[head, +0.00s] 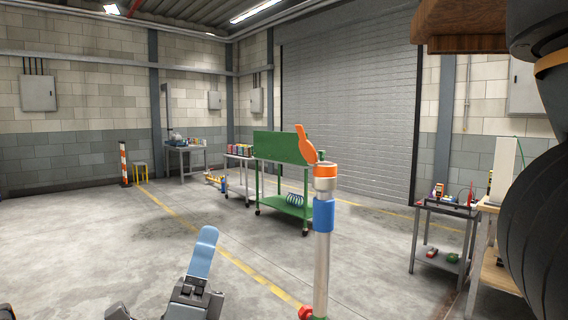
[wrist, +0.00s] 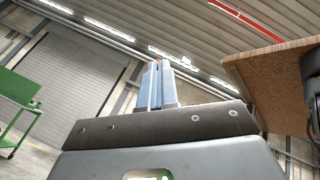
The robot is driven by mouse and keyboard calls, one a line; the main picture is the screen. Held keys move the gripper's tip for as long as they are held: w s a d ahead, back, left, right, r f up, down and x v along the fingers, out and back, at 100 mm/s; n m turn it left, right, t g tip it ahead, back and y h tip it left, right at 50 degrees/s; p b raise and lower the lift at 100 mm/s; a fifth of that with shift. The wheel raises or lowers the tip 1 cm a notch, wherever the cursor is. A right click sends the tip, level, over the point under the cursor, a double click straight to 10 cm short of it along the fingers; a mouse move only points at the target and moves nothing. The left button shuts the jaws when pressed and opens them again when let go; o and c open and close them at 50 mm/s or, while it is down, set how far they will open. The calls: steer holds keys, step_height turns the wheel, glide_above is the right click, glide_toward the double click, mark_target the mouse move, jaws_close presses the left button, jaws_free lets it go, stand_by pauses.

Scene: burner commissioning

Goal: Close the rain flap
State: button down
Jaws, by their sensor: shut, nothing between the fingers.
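The rain flap (head: 305,144) is an orange paddle at the top of an upright pipe (head: 321,265) in the head view. It stands raised, leaning a little left, above the orange collar (head: 326,171) on the pipe's top end. The pipe has a blue band (head: 323,214) below the collar. My gripper (head: 207,234) has blue fingers pointing up. In the picture it is left of the pipe and lower than the flap, apart from both. In the wrist view the fingers (wrist: 159,63) are together with nothing held. A small orange spot shows near their tips; I cannot tell what it is.
A green cart (head: 285,205) and a grey cart (head: 240,180) stand behind the pipe. A small table (head: 445,210) is at the right. A brown board (head: 460,28) hangs at the upper right. A red handle (head: 305,312) sits low on the pipe. The floor at left is mostly clear.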

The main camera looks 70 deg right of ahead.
mark_target(298, 130)
steer(key=w+d+r+m+g+y, duration=0.2)
steer(key=d+r+m+g+y, duration=0.75)
steer(key=m+g+y, duration=0.7)
steer(key=s+d+r+t+h+p, duration=0.1)
steer(key=s+d+r, duration=0.1)
steer(key=s, duration=0.1)
steer(key=s+d+r+m+t+p, duration=0.1)
steer(key=s+d+r, duration=0.1)
steer(key=s+d, duration=0.1)
steer(key=s+d+r+m+t+h+p, duration=0.1)
steer(key=s+d+r, duration=0.1)
steer(key=s, duration=0.1)
steer(key=shift+s+d+t+h, duration=0.1)
steer(key=shift+d+t+h, duration=0.15)
steer(key=shift+d+h, duration=0.15)
steer(key=shift+s+d, duration=0.1)
steer(key=shift+s, duration=0.05)
